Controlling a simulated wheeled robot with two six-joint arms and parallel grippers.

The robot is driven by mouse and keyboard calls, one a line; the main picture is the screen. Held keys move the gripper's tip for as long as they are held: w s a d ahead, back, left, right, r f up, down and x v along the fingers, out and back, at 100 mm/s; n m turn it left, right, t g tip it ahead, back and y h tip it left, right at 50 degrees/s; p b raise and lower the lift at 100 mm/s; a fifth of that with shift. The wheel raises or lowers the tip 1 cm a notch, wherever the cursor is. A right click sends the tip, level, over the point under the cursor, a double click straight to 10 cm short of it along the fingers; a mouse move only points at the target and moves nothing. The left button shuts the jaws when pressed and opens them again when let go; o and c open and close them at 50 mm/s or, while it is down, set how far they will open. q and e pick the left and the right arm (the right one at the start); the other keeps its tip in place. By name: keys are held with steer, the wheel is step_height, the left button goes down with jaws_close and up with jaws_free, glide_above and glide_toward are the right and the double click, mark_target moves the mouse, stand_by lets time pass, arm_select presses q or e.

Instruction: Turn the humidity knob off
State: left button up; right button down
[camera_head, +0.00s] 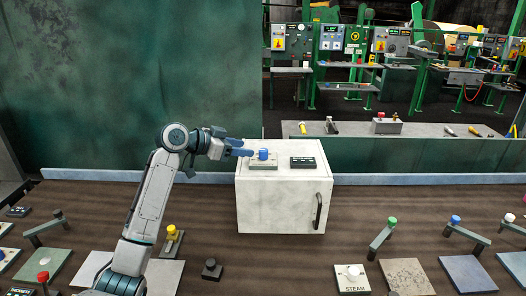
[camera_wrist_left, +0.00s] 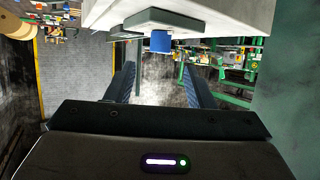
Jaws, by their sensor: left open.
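A blue knob (camera_head: 263,154) stands on a small plate on top of a white box (camera_head: 285,205). The knob (camera_wrist_left: 160,42) also shows in the left wrist view, on its plate, ahead of the fingers and between their lines. My left gripper (camera_head: 240,148) is just left of the knob, level with it, with its fingers pointing right at it. In the left wrist view my left gripper (camera_wrist_left: 160,85) is open with nothing between its fingers. I cannot read a humidity label on any knob here. My right gripper is not in view.
A dark panel (camera_head: 303,162) sits right of the knob on the box, and a dark handle (camera_head: 318,211) is on its front. A yellow knob (camera_head: 171,229), a STEAM plate (camera_head: 352,279), and green- and blue-topped levers stand on the brown bench (camera_head: 270,260).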

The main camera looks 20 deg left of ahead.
mark_target(262, 150)
arm_select(q)
steer(key=p+x, duration=0.2)
steer(key=x, duration=0.5)
steer(key=shift+w+d, duration=0.15)
steer(key=shift+w+d+f, duration=0.25)
steer(key=shift+w+d, duration=0.05)
